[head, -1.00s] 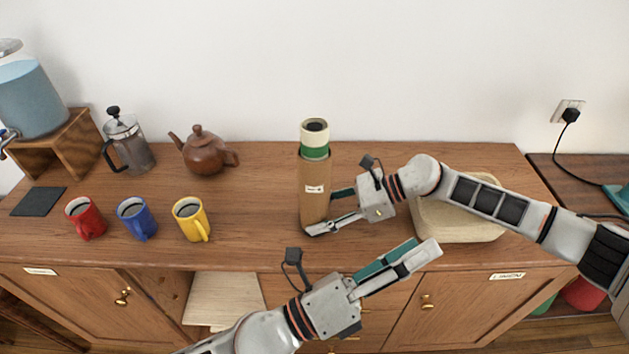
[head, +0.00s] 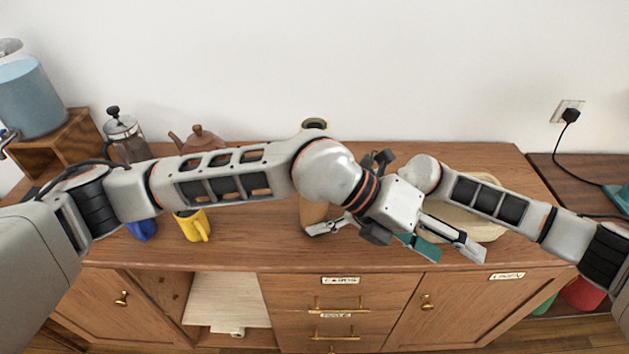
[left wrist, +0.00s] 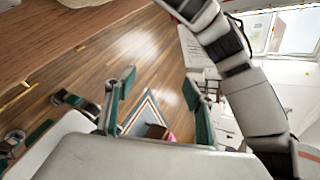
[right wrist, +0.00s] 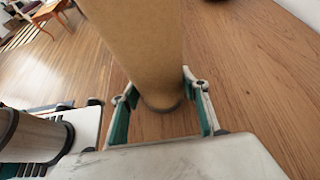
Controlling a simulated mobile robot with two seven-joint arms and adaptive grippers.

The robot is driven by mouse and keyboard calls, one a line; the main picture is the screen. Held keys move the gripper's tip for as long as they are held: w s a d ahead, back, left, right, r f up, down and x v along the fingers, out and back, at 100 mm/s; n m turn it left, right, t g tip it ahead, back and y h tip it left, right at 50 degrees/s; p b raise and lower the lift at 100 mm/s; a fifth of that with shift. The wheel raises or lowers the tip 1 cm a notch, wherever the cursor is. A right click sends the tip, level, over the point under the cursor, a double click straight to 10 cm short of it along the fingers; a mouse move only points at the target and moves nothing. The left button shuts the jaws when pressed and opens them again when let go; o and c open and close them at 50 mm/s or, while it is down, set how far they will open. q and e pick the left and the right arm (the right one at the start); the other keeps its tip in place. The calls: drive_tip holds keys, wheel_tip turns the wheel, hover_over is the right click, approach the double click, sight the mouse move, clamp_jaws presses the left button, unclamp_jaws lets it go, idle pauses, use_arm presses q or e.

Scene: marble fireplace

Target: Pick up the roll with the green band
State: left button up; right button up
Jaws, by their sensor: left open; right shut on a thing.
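The roll (head: 314,124) is cream and sits upright in the mouth of a tall brown tube (head: 312,213) on the counter. Only its top end shows in the head view; my left arm hides the green band. My right gripper is shut on the tube low down, with a fingertip showing at the tube's foot in the head view (head: 332,226). The right wrist view shows its fingers on either side of the brown tube (right wrist: 145,45). My left gripper (head: 442,250) is open and empty in front of the counter's front edge, pointing down and right; its fingers stand apart in the left wrist view (left wrist: 160,98).
A yellow mug (head: 193,225), a blue mug (head: 142,230), a teapot (head: 198,137) and a French press (head: 126,135) are on the counter at left, partly behind my left arm. Drawers (head: 338,300) lie below.

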use_arm(q)
drive_tip(key=w+a+r+n+t+y, duration=0.1)
drive_tip(key=w+a+y, duration=0.2)
drive_tip(key=w+y, duration=0.15)
drive_tip(key=n+t+y, duration=0.6)
drive_tip(key=n+y, duration=0.2)
drive_tip(key=n, duration=0.2)
approach(318, 125)
drive_tip(key=x, duration=0.6)
drive_tip(key=shift+w, duration=0.1)
drive_tip(key=shift+s+a+x, duration=0.1)
drive_tip(key=shift+s+x, duration=0.05)
drive_tip(key=shift+x, duration=1.15)
drive_tip(key=shift+s+a+x, duration=0.15)
drive_tip(key=shift+s+x, duration=0.05)
drive_tip(key=shift+x, duration=1.15)
clamp_jaws()
